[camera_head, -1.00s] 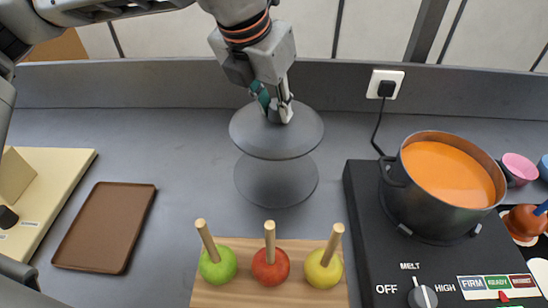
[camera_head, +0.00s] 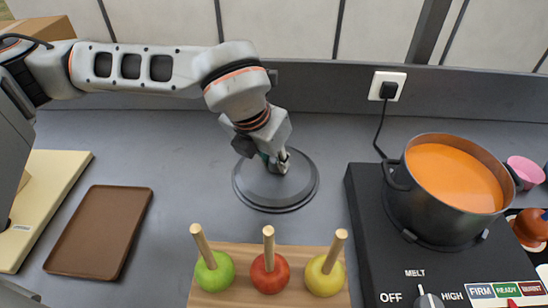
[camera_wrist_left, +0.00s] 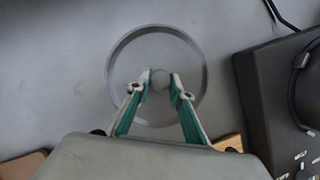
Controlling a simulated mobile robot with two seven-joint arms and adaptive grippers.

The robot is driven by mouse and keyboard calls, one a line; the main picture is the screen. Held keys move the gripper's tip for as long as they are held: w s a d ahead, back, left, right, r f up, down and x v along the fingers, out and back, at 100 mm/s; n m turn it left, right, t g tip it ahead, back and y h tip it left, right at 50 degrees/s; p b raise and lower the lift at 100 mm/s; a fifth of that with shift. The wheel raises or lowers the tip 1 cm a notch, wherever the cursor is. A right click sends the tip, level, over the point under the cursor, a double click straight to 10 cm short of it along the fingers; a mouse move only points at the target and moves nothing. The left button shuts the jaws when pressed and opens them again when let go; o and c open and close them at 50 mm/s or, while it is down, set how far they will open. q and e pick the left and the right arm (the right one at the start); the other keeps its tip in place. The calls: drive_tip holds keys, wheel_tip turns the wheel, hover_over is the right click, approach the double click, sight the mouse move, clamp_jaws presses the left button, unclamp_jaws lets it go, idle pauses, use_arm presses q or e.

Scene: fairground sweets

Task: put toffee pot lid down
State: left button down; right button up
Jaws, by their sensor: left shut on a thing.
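The toffee pot lid (camera_head: 270,194) is a round grey disc low over the bare counter behind the apples. It lies about flat, with a thin dark edge of shadow along its near rim; I cannot tell whether it touches the counter. My left gripper (camera_head: 278,164) is above it, shut on its small knob. In the left wrist view the fingers (camera_wrist_left: 160,84) sit on both sides of the knob, with the lid (camera_wrist_left: 160,48) below. The toffee pot (camera_head: 445,205) stands uncovered on the black hotplate at the right, full of orange toffee. My right gripper is not in view.
A wooden board (camera_head: 240,293) with green, red and yellow apples on sticks is in front of the lid. A brown tray (camera_head: 100,232) and a cream board (camera_head: 55,190) lie left. The hotplate (camera_head: 365,215) is right. The counter between tray and lid is clear.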

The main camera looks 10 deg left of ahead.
use_arm(q)
drive_tip(key=shift+r, duration=0.1)
drive_tip(key=c, duration=1.8)
unclamp_jaws()
drive_tip(key=shift+f, duration=0.2)
drive_tip(key=shift+r, duration=0.5)
drive_tip(key=p+v, duration=0.1)
drive_tip(key=v, duration=1)
drive_tip(key=shift+s+a+r, duration=0.1)
drive_tip(key=shift+s+r, duration=0.05)
drive_tip(key=shift+s, duration=0.1)
